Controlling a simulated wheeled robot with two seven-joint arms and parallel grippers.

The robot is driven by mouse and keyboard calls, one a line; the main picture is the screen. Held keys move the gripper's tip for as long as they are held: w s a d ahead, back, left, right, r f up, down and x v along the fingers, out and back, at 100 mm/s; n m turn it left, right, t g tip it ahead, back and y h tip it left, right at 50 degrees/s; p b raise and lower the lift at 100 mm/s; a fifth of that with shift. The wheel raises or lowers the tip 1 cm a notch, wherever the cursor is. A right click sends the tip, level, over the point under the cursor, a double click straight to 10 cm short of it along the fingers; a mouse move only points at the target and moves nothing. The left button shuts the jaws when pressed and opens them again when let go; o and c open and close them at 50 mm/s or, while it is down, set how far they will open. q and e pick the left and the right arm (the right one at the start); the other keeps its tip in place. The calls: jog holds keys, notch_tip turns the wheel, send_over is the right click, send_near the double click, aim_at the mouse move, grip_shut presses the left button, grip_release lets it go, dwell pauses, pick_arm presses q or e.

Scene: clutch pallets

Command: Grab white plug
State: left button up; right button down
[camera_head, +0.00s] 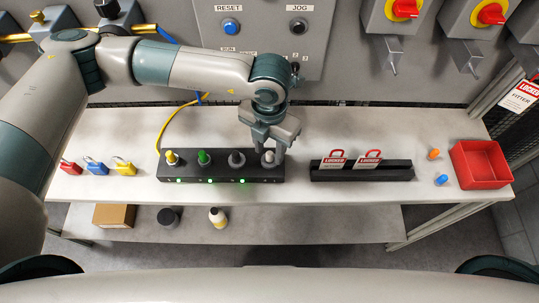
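The white plug (268,159) stands in the rightmost spot of a black socket block (222,175) on the white bench. Yellow (171,158), green (204,158) and dark grey (236,159) plugs stand to its left in the same block. My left gripper (271,146) reaches down from above, directly over the white plug. Its fingers look spread apart, one to each side of the plug's top. The fingers partly hide the plug, and I cannot tell whether they touch it. My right gripper is not in view.
A black rack (361,174) with two red-and-white "LOCKED" tags stands right of the block. A red bin (481,164) and small orange (433,154) and blue (441,179) pieces lie farther right. Red, blue and yellow padlocks (95,166) lie left. A yellow cable (172,118) runs behind the block.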

aim_at(272, 154)
pick_arm(q)
grip_shut()
jog(key=shift+r, duration=0.55)
jog(key=r, duration=0.3)
jog(key=shift+d+r, duration=0.15)
jog(key=shift+d, duration=0.1)
jog(key=s+d+r, duration=0.2)
jog(key=d+r, duration=0.1)
jog(key=d, duration=0.2)
jog(key=s+d+r+b, duration=0.1)
jog(key=s+d+r, duration=0.2)
jog(key=d, duration=0.2)
jog(key=shift+r, duration=0.3)
